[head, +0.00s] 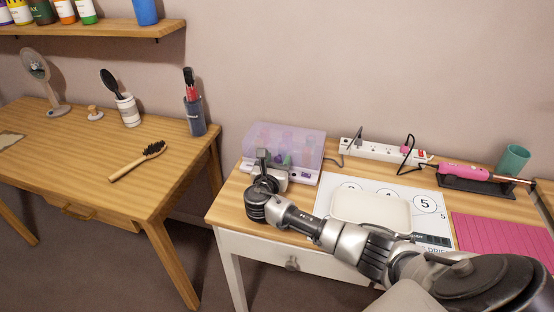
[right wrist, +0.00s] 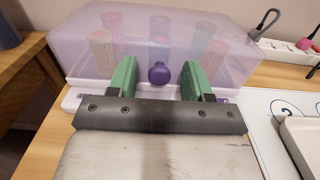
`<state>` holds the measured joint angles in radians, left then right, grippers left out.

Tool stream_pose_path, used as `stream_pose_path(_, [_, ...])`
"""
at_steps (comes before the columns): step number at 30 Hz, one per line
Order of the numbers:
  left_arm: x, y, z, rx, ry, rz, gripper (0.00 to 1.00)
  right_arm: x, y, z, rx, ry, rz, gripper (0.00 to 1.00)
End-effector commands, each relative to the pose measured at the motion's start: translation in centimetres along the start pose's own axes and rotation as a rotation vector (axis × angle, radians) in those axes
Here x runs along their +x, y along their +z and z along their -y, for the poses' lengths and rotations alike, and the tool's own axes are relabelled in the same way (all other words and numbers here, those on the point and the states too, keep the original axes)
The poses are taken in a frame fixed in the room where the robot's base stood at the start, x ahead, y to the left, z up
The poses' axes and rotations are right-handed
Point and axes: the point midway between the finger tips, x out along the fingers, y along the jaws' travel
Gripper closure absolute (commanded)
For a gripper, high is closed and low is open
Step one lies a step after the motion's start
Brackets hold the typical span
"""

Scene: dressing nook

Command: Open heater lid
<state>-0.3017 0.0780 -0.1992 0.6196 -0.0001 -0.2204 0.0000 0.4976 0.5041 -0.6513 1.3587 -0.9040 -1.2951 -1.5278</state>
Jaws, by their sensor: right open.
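The heater (head: 283,150) is a box with a see-through lilac lid (head: 300,138), standing at the back left of the white-fronted table. The lid is down, and several coloured rollers show through it. In the right wrist view the lid (right wrist: 225,55) fills the upper part, with a round purple knob (right wrist: 159,73) at its front. My right gripper (head: 273,160) is at the heater's front. Its green fingers (right wrist: 159,80) are open, one on each side of the knob, with gaps between. The head view hides the knob behind my gripper. My left gripper is not in view.
A numbered mat (head: 437,228) with a pale tray (head: 370,212) lies right of the heater. Behind are a power strip (head: 372,152), a pink curling iron (head: 465,172) and a green cup (head: 513,159). A pink mat (head: 500,238) lies at right. A wooden table (head: 75,150) stands left.

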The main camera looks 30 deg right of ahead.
Motion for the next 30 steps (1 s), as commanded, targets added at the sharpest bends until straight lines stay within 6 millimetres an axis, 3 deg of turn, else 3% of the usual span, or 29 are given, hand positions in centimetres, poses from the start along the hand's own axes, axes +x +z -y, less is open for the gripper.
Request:
stream_pose_path(8, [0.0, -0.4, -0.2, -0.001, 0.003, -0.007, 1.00, 0.2, 0.0, 0.0, 0.000, 0.000, 0.000, 0.50])
stream_pose_path(18, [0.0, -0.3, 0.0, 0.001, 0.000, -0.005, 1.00, 0.2, 0.0, 0.0, 0.000, 0.000, 0.000, 1.00])
stream_pose_path(25, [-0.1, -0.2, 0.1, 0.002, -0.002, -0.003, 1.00, 0.2, 0.1, 0.0, 0.000, 0.000, -0.002, 1.00])
stream_pose_path(30, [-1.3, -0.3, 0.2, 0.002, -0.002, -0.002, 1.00, 0.2, 0.8, 0.0, 0.000, 0.000, -0.024, 1.00])
